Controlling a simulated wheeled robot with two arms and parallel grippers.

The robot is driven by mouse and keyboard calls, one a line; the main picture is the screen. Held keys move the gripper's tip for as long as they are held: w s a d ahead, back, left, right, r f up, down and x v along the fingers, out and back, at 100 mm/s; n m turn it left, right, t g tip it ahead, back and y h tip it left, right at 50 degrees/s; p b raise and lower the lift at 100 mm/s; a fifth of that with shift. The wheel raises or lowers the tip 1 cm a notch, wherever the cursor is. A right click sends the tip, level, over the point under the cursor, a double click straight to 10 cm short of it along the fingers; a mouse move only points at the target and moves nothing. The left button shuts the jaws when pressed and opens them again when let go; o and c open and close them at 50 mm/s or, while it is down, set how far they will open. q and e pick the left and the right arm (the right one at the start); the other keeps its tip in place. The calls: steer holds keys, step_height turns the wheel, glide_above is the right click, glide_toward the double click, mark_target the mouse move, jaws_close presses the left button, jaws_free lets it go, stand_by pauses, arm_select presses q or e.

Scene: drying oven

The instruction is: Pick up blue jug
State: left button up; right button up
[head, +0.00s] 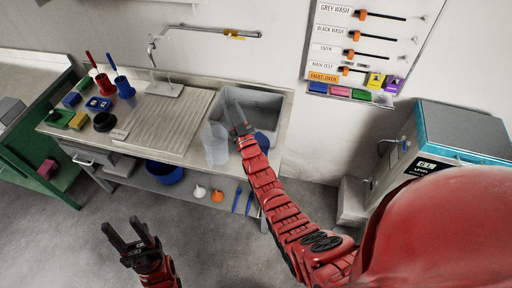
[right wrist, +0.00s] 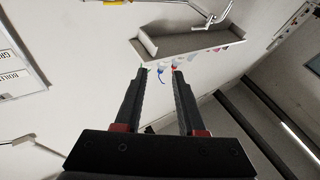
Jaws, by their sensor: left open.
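A blue rounded thing (head: 262,141) shows at the sink's front right, partly hidden behind my right gripper and wrist; I cannot tell if it is the blue jug. A clear, pale jug-like vessel (head: 214,145) stands at the sink's left front edge. My right gripper (head: 236,115) is over the sink, between these two. In the right wrist view its fingers (right wrist: 159,75) are apart with nothing held between them. My left gripper (head: 128,232) is open and empty, low in front of the counter.
The sink (head: 270,100) is set in a counter with a ribbed drainboard (head: 165,120). A blue cup with a brush (head: 124,88) stands at the back left. A faucet (head: 155,47) rises behind. A blue bowl (head: 163,174) sits on the lower shelf. An oven-like box (head: 465,130) is at right.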

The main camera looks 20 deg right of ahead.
steer(key=w+d+f+g+h+p, duration=0.1)
steer(key=w+d+f+g+h, duration=0.25)
steer(key=w+f+g, duration=0.65)
steer(key=s+a+r+g, duration=0.1)
steer(key=s+r+g, duration=0.25)
steer(key=s, duration=0.25)
steer(key=s+r+g+y+p, duration=0.1)
steer(key=s+r+g, duration=0.1)
steer(key=s+g, duration=0.35)
steer(key=s+a+r+g, duration=0.1)
steer(key=s+r+g, duration=0.15)
steer(key=s, duration=0.55)
steer(key=shift+m, duration=0.3)
steer(key=f+b, duration=1.2)
steer(key=shift+w+d+f, duration=0.25)
steer(key=shift+d+f, duration=0.1)
steer(key=shift+f, duration=0.15)
steer(key=shift+f+g, duration=0.25)
steer(key=shift+f, duration=0.3)
steer(key=shift+w+a+f+p, duration=0.1)
steer(key=shift+w+f+p, duration=0.05)
steer(key=shift+f+p, duration=0.55)
steer(key=shift+f, duration=1)
jaws_close()
